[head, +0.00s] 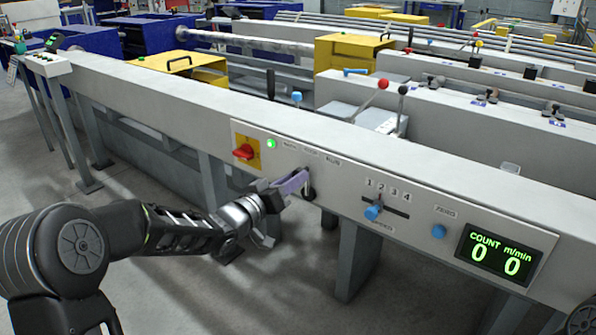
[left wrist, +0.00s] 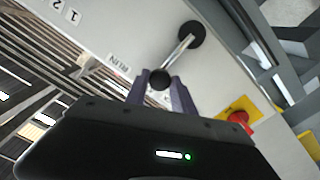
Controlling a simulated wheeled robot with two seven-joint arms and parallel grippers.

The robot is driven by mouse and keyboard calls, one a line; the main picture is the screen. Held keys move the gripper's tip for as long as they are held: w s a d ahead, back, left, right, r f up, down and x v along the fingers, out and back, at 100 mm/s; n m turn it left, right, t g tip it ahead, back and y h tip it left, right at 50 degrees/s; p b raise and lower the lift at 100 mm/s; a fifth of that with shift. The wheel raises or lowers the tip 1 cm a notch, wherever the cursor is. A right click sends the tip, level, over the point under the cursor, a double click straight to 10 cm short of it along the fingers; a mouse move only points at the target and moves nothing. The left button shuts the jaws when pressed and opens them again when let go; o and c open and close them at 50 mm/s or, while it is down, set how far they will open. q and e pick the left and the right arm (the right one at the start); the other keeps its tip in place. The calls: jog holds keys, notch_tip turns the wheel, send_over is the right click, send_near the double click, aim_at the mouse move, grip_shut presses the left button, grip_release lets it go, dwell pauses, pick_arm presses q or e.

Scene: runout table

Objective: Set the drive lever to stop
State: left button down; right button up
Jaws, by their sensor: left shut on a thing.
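The drive lever is a short metal rod with a black ball knob (left wrist: 160,78), rising from a round black boss (left wrist: 192,33) on the grey panel. In the left wrist view the knob lies between my purple fingers, and a RUN label (left wrist: 118,63) is beside it. In the head view my left gripper (head: 302,180) is at the panel, shut on the lever and covering most of it. Only a dark part of the lever (head: 309,192) shows. Small labels sit above it, too small to read surely. My right gripper is not in view.
Left of the lever are a red rotary switch (head: 244,152) on a yellow plate and a lit green lamp (head: 271,144). To the right are a blue slider knob (head: 373,212) under numbers 1 to 4, a blue button (head: 439,231) and a display (head: 499,255) reading 0 and 0.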

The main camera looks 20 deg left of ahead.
pick_arm(q)
jog(key=c, duration=1.1)
grip_release()
jog(key=shift+o, duration=0.2)
jog(key=p+v, duration=0.1)
jog(key=v, duration=0.6)
jog(key=shift+s, duration=0.35)
jog(key=shift+a+f, duration=0.1)
